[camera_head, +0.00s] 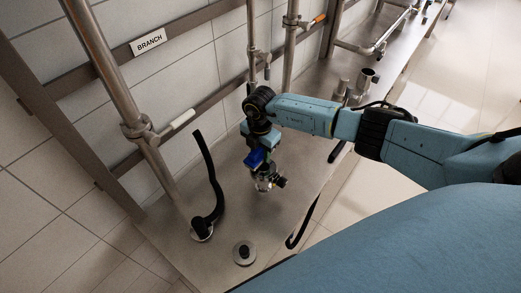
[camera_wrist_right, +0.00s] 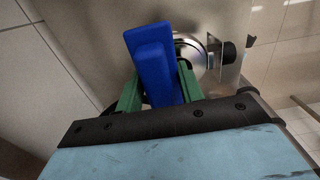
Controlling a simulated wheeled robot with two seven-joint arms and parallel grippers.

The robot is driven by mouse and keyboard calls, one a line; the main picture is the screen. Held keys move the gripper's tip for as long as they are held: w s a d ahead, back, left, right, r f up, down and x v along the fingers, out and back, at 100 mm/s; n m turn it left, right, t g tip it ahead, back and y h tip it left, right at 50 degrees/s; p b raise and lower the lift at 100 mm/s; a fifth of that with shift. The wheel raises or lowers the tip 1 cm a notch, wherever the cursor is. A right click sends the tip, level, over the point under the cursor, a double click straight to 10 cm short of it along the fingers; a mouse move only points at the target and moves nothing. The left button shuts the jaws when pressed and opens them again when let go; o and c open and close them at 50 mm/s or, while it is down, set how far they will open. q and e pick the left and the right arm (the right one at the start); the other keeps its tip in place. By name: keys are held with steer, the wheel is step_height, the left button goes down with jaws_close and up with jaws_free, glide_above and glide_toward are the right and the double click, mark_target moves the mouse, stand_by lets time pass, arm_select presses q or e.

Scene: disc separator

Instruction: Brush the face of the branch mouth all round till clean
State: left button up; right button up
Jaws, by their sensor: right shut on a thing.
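My right gripper (camera_head: 257,158) is shut on a blue block-shaped tool (camera_wrist_right: 155,62), which looks like the brush. Its green fingers clasp the tool from both sides in the right wrist view. A round silver metal fitting (camera_wrist_right: 191,50) lies just beyond the blue tool, partly hidden by it, with a dark knob on its right. This fitting also shows below the gripper in the head view (camera_head: 263,186). It may be the branch mouth. I cannot tell whether the bristles touch its face. My left gripper is not in view.
A BRANCH sign (camera_head: 148,41) is on the wall rail beside a steel pipe (camera_head: 105,55) with a white-handled valve (camera_head: 180,122). A black hose (camera_head: 211,180) stands at the left of the steel bench (camera_head: 165,222). A disc with a black knob (camera_head: 244,253) lies near the front.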

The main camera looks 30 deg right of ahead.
mark_target(255, 161)
jaws_close()
steer(key=shift+f+b, duration=0.45)
steer(key=shift+f, duration=0.15)
steer(key=shift+s+a+r+p, duration=0.1)
steer(key=shift+s+a+p, duration=0.3)
steer(key=shift+a+p, duration=0.2)
steer(key=shift+s+a+r+p, duration=0.1)
steer(key=shift+s+a+p, duration=0.25)
steer(key=shift+a+p, duration=0.25)
steer(key=shift+s+a, duration=0.15)
steer(key=shift+a, duration=0.1)
steer(key=shift+f, duration=0.15)
steer(key=shift+f, duration=0.1)
